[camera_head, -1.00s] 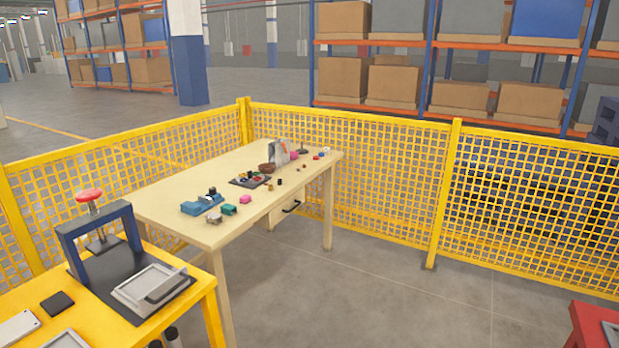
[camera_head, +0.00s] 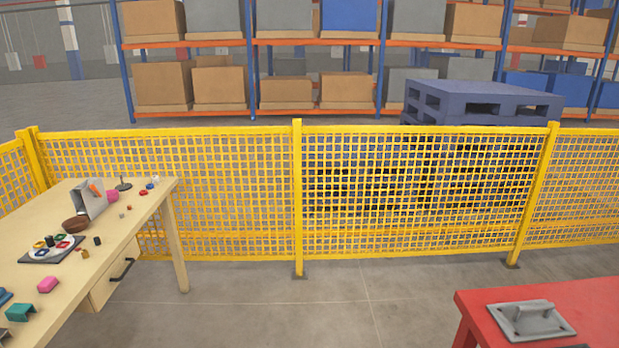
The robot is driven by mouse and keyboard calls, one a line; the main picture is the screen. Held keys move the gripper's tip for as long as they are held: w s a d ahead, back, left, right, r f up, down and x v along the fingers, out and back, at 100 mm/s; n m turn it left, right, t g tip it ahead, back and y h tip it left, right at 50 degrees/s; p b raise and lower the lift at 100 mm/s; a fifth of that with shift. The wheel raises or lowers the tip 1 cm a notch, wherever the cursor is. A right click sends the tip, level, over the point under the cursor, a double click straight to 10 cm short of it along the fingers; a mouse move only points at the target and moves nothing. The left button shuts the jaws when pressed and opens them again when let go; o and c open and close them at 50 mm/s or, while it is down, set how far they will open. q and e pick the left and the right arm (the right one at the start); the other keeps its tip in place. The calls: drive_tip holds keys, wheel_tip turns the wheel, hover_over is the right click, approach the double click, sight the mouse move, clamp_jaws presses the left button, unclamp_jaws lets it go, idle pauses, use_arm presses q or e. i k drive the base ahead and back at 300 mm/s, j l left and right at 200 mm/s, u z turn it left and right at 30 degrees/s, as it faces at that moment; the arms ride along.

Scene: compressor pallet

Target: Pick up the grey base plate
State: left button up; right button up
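A grey plate with a raised handle-like bar (camera_head: 529,321) lies on the red table (camera_head: 590,297) at the lower right. It looks like the grey base plate, but I cannot be sure. Part of another dark grey item shows at the bottom edge beside it, mostly cut off. Neither of my grippers is in view.
A wooden table (camera_head: 105,209) with small coloured parts, a brown bowl (camera_head: 76,224) and a drawer stands at the left. A yellow mesh fence (camera_head: 298,200) runs behind both tables. Blue pallets (camera_head: 480,100) and shelves with boxes stand beyond it. The floor (camera_head: 330,315) between the tables is clear.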

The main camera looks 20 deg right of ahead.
sight(538, 320)
drive_tip(key=i+z, duration=0.6)
drive_tip(key=z, duration=0.2)
drive_tip(key=i+j+z, duration=0.1)
drive_tip(key=i+z, duration=0.3)
drive_tip(key=k, duration=0.1)
